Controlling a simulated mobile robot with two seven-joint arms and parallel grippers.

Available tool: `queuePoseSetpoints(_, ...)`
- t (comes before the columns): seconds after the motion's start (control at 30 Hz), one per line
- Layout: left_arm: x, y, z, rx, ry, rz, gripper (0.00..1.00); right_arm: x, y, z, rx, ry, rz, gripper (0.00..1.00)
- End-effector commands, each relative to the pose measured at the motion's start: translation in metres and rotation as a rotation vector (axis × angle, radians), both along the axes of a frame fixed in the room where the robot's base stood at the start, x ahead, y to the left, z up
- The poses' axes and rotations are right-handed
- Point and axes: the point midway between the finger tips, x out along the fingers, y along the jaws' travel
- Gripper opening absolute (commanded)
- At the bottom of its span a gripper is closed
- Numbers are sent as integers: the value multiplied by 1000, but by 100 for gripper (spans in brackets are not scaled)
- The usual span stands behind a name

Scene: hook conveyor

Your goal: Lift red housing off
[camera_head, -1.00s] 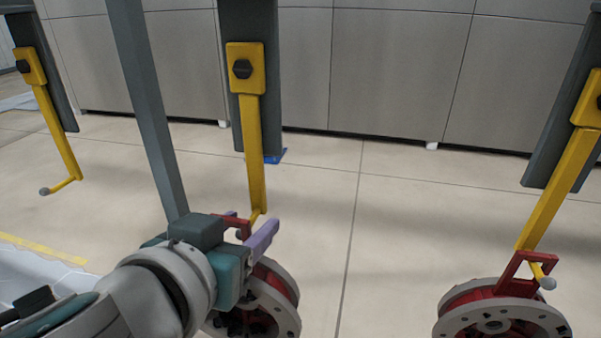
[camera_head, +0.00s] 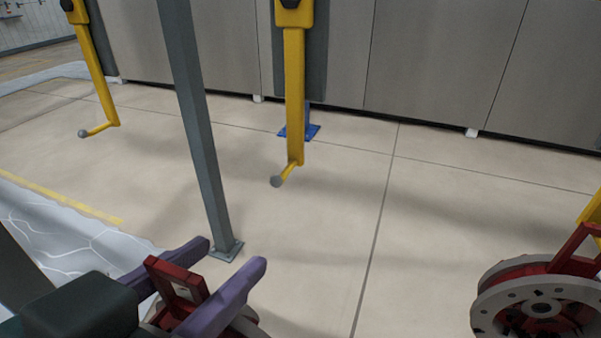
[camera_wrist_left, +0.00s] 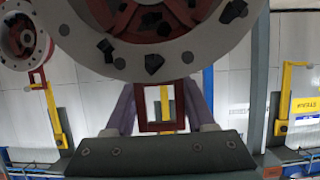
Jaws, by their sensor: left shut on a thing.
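My left gripper (camera_head: 229,258) is shut on the red frame-like handle of the red housing (camera_head: 179,284), with its purple fingers on either side. The housing is off the yellow middle hook (camera_head: 294,110), which hangs empty behind it. My gripper and the bottom edge of the head view hide much of its round body. In the left wrist view the housing's grey flanged disc (camera_wrist_left: 158,62) fills the top, and its red handle (camera_wrist_left: 144,110) sits between the fingers. My right gripper is not in view.
Another red housing (camera_head: 541,308) hangs from a yellow hook (camera_head: 592,208) at the right. An empty hook (camera_head: 99,85) hangs at the left. A grey post (camera_head: 201,140) stands on the floor just beyond my gripper. The floor in the middle is clear.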

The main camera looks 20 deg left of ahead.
Motion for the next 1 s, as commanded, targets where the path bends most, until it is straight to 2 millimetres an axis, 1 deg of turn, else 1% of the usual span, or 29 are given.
queuePoseSetpoints(0.2,1,0,-6,-1,-8,-2,0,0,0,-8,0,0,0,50)
queuePoseSetpoints(0.47,0,0,-10,-2,-8,-1,0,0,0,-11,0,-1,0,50)
queuePoseSetpoints(1.0,-23,0,-11,-2,-8,-1,0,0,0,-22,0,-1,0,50)
